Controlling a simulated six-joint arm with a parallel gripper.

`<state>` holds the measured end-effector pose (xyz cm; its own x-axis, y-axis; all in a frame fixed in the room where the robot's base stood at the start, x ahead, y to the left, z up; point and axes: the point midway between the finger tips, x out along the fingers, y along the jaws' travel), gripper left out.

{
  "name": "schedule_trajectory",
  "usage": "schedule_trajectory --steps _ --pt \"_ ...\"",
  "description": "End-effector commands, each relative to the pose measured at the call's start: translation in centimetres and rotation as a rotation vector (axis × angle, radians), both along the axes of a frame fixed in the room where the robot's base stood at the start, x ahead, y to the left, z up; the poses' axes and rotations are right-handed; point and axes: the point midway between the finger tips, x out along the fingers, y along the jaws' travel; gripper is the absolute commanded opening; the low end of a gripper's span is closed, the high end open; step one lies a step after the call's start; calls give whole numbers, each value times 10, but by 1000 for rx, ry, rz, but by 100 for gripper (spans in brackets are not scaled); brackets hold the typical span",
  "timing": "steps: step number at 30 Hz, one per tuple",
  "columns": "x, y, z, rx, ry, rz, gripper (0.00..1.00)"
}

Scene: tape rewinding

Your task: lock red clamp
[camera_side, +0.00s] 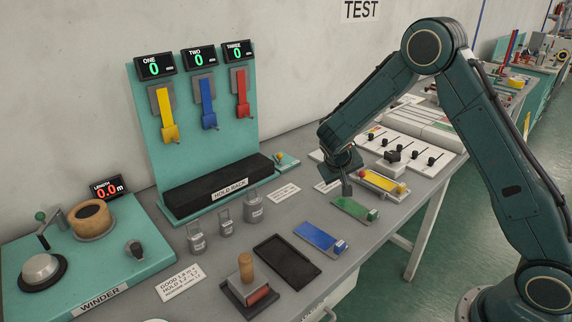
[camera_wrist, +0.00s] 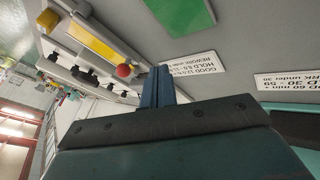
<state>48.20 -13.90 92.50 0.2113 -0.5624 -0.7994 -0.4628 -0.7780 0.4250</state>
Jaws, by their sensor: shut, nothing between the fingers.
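The red clamp (camera_side: 242,92) is mounted on the teal upright board (camera_side: 222,140), under the display marked THREE (camera_side: 238,50). Its red lever hangs down along a grey plate. I cannot tell from the picture whether it is locked. My gripper (camera_side: 347,190) is to the right of the board and lower than the clamp, over the table near the green tray. It is shut and empty. In the wrist view my closed fingers (camera_wrist: 158,88) show above the table, and the red clamp is out of sight there.
A yellow clamp (camera_side: 163,114) and a blue clamp (camera_side: 207,102) hang left of the red one. A black HOLD RACK (camera_side: 220,186) stands below them. Green (camera_side: 354,209) and blue (camera_side: 320,238) trays lie on the table. A panel with black knobs (camera_side: 410,147) is behind my gripper.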

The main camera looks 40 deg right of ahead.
Motion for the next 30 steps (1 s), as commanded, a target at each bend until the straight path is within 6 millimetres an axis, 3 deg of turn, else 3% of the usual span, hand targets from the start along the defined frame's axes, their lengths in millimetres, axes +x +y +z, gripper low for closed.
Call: schedule_trajectory --steps 3,10,30 --pt "-6 -17 2 -1 -2 -4 0" --pt "-12 -33 2 0 0 0 0" --pt "-11 -38 2 -2 -2 -19 0"
